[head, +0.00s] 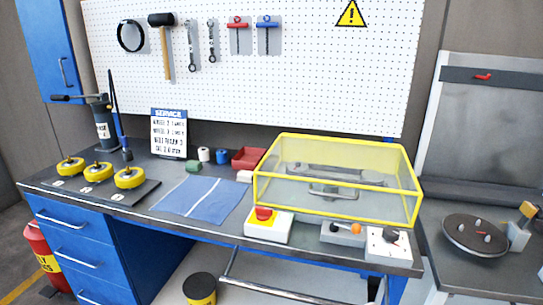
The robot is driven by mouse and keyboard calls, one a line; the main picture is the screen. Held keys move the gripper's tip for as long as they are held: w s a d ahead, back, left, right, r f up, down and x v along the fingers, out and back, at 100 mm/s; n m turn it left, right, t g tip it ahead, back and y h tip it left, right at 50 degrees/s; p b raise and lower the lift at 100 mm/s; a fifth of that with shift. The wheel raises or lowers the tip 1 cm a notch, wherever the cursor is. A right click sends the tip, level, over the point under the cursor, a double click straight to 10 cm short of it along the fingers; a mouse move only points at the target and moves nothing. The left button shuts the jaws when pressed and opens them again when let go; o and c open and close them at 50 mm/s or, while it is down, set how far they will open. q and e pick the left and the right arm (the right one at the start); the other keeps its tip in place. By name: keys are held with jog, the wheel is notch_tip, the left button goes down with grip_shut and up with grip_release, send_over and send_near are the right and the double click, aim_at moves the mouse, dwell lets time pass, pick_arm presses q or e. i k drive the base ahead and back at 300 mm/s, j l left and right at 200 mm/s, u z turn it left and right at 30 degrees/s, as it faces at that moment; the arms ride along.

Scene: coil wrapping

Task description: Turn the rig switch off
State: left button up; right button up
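At the bench's front right edge stands a white box with a black rotary knob (389,243) and small marks on its face. Further left is a white and yellow box with a red push button (264,217). No label tells which of these is the rig switch, and the knob's setting is too small to read. Behind them a clear cover with yellow edges (338,180) stands over a grey fixture with a handle. Neither of my grippers is in view.
Three yellow wheels (98,172) sit on a dark mat at the left. A blue cloth (203,199), a red bin (248,158) and a sign (169,133) lie or stand mid-bench. A studded disc (475,235) is on the right bench. A rail (290,287) runs below the front edge.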

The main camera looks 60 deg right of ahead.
aim_at(263, 215)
jog(key=k+j+z, duration=0.15)
jog(key=z, duration=1.25)
